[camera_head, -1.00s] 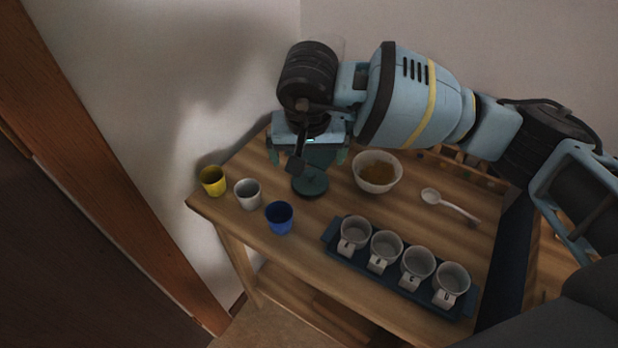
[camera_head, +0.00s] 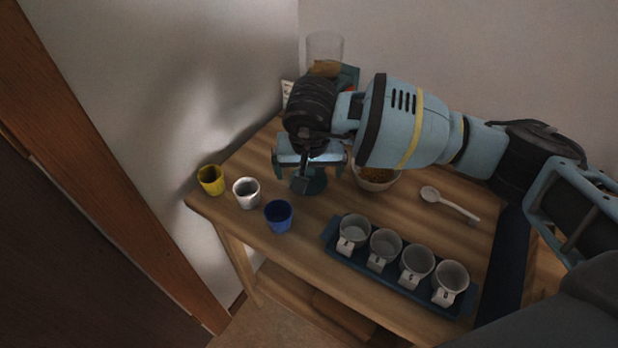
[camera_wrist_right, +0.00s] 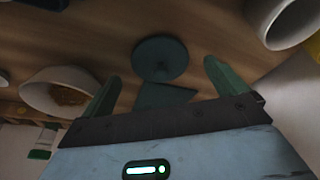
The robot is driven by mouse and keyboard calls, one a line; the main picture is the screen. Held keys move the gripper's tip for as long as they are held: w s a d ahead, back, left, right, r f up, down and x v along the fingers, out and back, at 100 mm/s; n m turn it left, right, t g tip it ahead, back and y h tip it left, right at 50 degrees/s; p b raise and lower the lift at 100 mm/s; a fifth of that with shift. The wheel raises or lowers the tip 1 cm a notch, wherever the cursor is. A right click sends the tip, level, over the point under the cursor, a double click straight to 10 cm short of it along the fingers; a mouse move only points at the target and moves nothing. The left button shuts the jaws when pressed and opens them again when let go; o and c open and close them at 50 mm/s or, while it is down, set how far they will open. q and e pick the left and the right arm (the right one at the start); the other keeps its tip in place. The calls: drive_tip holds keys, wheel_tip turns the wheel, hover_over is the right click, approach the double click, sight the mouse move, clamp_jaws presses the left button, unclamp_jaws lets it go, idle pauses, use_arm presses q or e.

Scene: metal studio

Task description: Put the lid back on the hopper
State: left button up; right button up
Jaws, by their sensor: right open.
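A dark green round lid (camera_head: 318,187) lies on the wooden table, partly hidden under my right gripper (camera_head: 311,170). In the right wrist view the lid shows as a dark disc (camera_wrist_right: 160,57), with a dark flat-sided piece just below it in the picture. My right gripper (camera_wrist_right: 161,86) is open, its two green fingers apart on either side of that piece. I cannot tell whether they touch it. The clear hopper (camera_head: 325,48) stands at the back by the wall, open at the top, with brown contents low in it; my arm hides what is below. My left gripper is not in view.
Yellow (camera_head: 211,180), whitish (camera_head: 246,193) and blue (camera_head: 279,216) cups stand at the left. A bowl (camera_head: 376,184) of brown bits is partly behind my arm. A spoon (camera_head: 449,203) lies right. A dark tray (camera_head: 331,236) holds several labelled cups in front.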

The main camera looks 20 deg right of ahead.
drive_tip(key=shift+x, duration=1.1)
drive_tip(key=shift+r, duration=0.1)
drive_tip(key=c, duration=1.1)
